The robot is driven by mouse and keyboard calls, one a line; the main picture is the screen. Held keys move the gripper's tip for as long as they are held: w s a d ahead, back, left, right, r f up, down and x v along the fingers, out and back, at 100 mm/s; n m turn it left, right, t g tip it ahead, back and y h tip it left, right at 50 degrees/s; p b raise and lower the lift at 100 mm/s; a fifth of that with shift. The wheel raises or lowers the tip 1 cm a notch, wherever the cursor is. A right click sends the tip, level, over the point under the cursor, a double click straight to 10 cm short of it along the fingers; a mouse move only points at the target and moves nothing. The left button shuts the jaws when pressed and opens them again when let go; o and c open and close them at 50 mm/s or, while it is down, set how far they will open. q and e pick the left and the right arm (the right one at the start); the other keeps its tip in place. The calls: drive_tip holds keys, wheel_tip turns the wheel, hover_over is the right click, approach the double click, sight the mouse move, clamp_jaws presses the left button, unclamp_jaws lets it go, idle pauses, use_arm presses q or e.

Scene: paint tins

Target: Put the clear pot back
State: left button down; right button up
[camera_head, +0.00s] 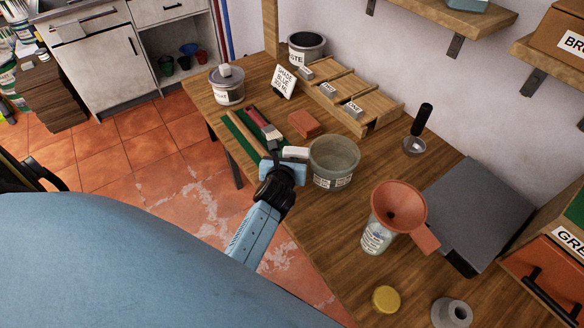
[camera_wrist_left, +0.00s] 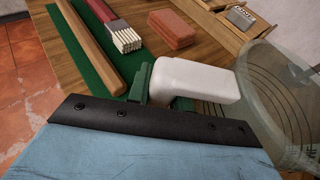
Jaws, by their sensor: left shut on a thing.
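The clear pot (camera_head: 333,162) is a see-through grey tub with printed labels, upright at the front edge of the wooden table. I cannot tell if it touches the table. A white block-like grip (camera_head: 295,152) stands out from its left side. My left gripper (camera_head: 283,160) is shut on this grip, left of the pot. In the left wrist view the green jaws (camera_wrist_left: 153,84) are at the left end of the white grip (camera_wrist_left: 195,78), and the pot wall (camera_wrist_left: 285,95) is on the right. My right gripper is not in view.
A green mat (camera_head: 238,131) with a wooden stick and a brush (camera_head: 264,124) lies left of the pot. A red block (camera_head: 303,123) and a wooden weight rack (camera_head: 368,115) are behind. A jar with an orange funnel (camera_head: 399,205) and a dark grey box (camera_head: 478,210) stand right.

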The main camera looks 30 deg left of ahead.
use_arm(q)
drive_tip(key=shift+f+b, duration=0.35)
drive_tip(key=shift+f, duration=1.5)
drive_tip(key=c, duration=1.3)
unclamp_jaws()
drive_tip(key=shift+o, duration=0.2)
drive_tip(key=shift+f, duration=0.15)
drive_tip(key=shift+s+d+b, duration=0.15)
drive_tip(key=shift+s+b, duration=0.1)
drive_tip(key=shift+b, duration=0.1)
drive_tip(key=p+v, duration=0.2)
drive_tip(key=v, duration=1.1)
drive_tip(key=shift+w, duration=0.1)
